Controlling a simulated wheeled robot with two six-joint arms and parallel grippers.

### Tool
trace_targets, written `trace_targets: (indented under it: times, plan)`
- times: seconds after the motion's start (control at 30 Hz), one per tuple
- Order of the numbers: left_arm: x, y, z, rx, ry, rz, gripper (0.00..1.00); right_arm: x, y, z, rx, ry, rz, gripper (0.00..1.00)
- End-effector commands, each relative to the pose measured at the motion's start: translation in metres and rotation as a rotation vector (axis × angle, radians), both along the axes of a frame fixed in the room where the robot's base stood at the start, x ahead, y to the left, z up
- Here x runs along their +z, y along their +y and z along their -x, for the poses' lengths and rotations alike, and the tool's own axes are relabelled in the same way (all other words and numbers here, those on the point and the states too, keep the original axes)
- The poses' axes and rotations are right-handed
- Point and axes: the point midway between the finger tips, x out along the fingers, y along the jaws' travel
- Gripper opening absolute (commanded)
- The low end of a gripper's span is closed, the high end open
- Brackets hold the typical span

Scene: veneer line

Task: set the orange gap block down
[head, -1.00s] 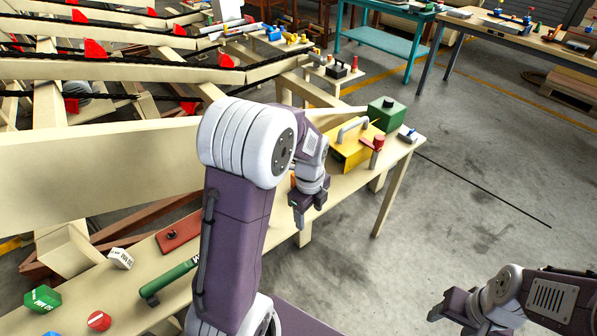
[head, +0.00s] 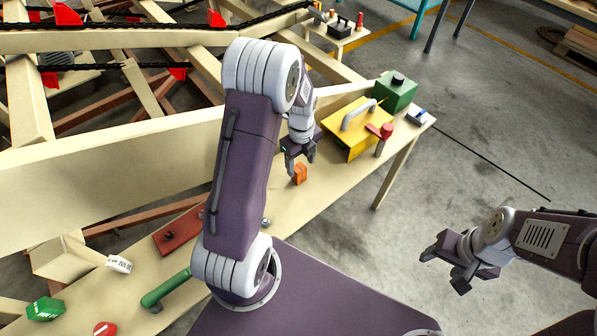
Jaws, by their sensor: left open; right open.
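My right gripper (head: 450,277) is open and empty, out over the floor to the right of the bench.
A yellow box with a grey handle (head: 345,140), a red-topped post (head: 384,138) and a green box (head: 397,92) stand on the bench right of the block. Bench (head: 262,205) is bare beside the block.

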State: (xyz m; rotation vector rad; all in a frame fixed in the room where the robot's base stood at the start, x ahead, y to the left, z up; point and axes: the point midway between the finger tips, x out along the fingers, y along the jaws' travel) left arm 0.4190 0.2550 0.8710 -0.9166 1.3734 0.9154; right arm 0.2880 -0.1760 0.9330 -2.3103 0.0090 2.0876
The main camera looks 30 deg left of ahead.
Motion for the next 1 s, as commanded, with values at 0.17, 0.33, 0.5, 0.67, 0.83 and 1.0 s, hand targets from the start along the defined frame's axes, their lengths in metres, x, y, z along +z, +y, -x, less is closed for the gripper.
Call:
trace_targets:
  times: [0.17,0.33,0.5,0.67,0.83,1.0]
  plan:
    - [-0.019,0.004,0.004,0.002,0.005,0.001,0.62,0.0,0.0,0.0,0.0,0.0,0.0,0.58]
    - [-0.047,0.006,0.004,0.001,0.002,0.0,0.62,-0.002,0.0,0.0,0.0,0.0,0.0,0.58]
    - [-0.052,0.006,0.003,0.001,-0.001,-0.001,0.62,-0.001,0.0,0.0,0.0,0.0,0.0,0.58]
    - [-0.051,0.006,0.004,0.001,-0.001,-0.001,0.48,-0.001,0.0,0.0,0.0,0.0,0.0,0.58]
    - [-0.051,0.006,0.004,0.0,-0.001,0.0,0.01,-0.001,0.0,0.0,0.0,0.0,0.0,0.58]
    - [-0.051,0.006,0.003,0.0,-0.001,-0.001,0.0,-0.001,0.0,0.0,0.0,0.0,0.0,0.58]
